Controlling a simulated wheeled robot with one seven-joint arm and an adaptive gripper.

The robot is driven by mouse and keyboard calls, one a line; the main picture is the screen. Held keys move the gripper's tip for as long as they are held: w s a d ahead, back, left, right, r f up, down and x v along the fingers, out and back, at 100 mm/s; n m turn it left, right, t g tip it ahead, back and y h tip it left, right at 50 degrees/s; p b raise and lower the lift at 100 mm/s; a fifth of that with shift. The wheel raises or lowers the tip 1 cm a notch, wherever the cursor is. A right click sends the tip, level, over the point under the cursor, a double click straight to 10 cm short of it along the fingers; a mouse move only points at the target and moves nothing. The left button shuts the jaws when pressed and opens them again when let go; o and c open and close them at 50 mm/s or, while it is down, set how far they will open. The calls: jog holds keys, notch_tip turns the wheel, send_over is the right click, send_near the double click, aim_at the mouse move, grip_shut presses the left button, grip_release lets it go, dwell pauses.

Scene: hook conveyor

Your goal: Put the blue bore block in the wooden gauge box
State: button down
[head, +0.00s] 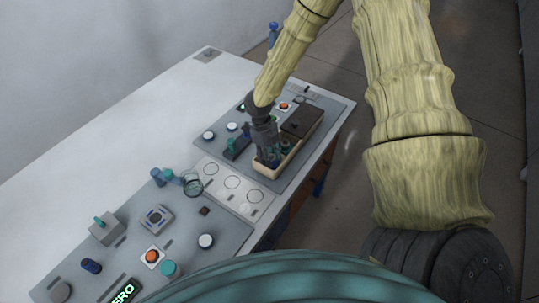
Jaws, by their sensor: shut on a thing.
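The wooden gauge box (265,171) is an open, tan-rimmed tray on the far grey panel, with a dark brown cover (303,121) over its far part. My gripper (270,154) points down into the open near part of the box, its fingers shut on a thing. Small teal and blue shapes (285,148) show in the box beside the fingertips. The fingers mostly hide what they hold. I take it for the blue bore block, but its outline and whether it touches the box floor cannot be made out.
A dark block with a teal knob (237,146) and white buttons (209,135) stand left of the box. A glass ring (193,184) and blue-teal pegs (166,175) lie nearer. The near panel (190,238) carries several controls. White table (120,127) is bare at the left.

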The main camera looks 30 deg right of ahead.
jog(key=shift+s+d+f, duration=0.15)
jog(key=shift+s+f, duration=0.3)
jog(key=shift+f, duration=0.05)
jog(key=c, duration=1.3)
grip_release()
jog(key=o, duration=0.3)
jog(key=shift+w, duration=0.1)
jog(key=shift+d+f, duration=0.1)
jog(key=shift+w+r, duration=0.25)
jog(key=shift+w, duration=0.1)
